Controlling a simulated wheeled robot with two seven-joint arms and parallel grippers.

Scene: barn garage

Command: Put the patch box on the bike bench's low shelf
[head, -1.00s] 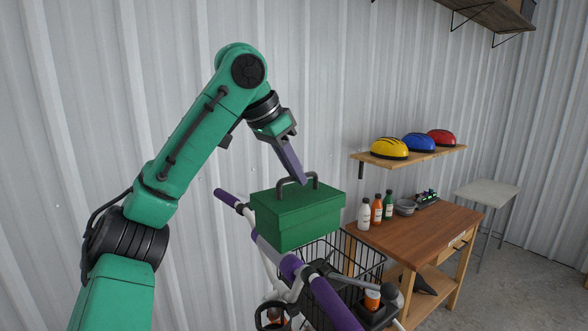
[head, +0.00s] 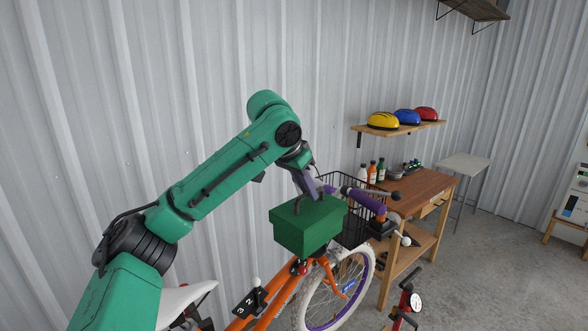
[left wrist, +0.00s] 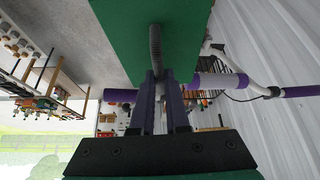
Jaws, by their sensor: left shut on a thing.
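The patch box is a green lidded box (head: 308,226) with a dark handle on top. My left gripper (head: 308,192) is shut on that handle and the box hangs below it, in front of the bike's handlebar. In the left wrist view the two fingers (left wrist: 166,100) pinch the grey handle, with the green box (left wrist: 150,35) beyond. The bike bench (head: 418,190) is a wooden table behind and to the right of the bike. Its low shelf (head: 412,242) shows partly between the legs. My right gripper is out of view.
An orange bike (head: 284,295) with a white-tyred wheel, black basket (head: 350,225) and purple grips stands between the box and the bench. A red floor pump (head: 405,305) stands before the bench. Bottles (head: 372,171) stand on the bench, helmets (head: 406,118) on a wall shelf.

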